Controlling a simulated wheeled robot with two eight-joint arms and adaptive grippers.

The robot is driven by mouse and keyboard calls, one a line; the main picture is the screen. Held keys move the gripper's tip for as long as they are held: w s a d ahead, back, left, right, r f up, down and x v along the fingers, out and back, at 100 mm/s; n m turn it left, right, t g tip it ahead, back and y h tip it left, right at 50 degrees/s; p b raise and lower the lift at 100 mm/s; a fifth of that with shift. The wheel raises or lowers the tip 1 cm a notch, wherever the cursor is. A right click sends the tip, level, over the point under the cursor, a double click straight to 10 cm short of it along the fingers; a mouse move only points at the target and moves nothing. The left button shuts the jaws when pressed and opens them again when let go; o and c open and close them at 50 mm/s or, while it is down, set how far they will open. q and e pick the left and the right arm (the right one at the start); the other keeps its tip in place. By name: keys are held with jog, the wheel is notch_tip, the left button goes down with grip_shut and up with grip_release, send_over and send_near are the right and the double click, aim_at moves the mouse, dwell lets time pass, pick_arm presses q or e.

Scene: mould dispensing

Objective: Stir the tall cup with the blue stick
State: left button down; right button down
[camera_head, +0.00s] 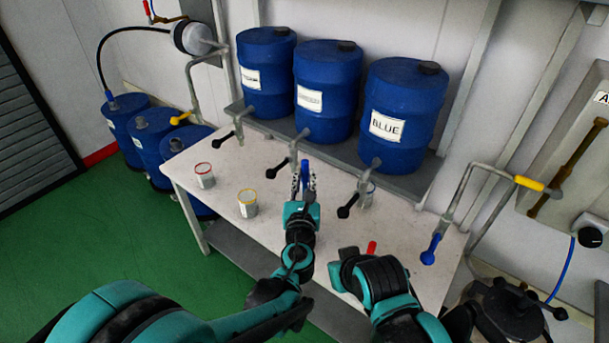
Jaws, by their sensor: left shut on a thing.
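My left gripper (304,187) is over the middle of the white table, shut on an upright blue stick (305,167). The stick's lower end is hidden by the gripper. A cup with a red rim (204,176) stands at the table's left, and a cup with a yellow rim (247,206) stands nearer the left gripper. Another cup (368,196) stands to the right of the gripper, partly behind a tap. I cannot tell which cup is the tall one. My right arm is over the table's front right; its fingers cannot be made out.
Three blue barrels (327,92) stand on a grey shelf along the back of the white table (200,196), their black-handled taps reaching over it. A red object (372,248) shows beside my right arm. More blue drums (155,130) stand left.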

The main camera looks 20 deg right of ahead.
pick_arm(q)
jog(key=v, duration=1.4)
jog(key=shift+s, duration=0.45)
jog(key=shift+w, duration=0.1)
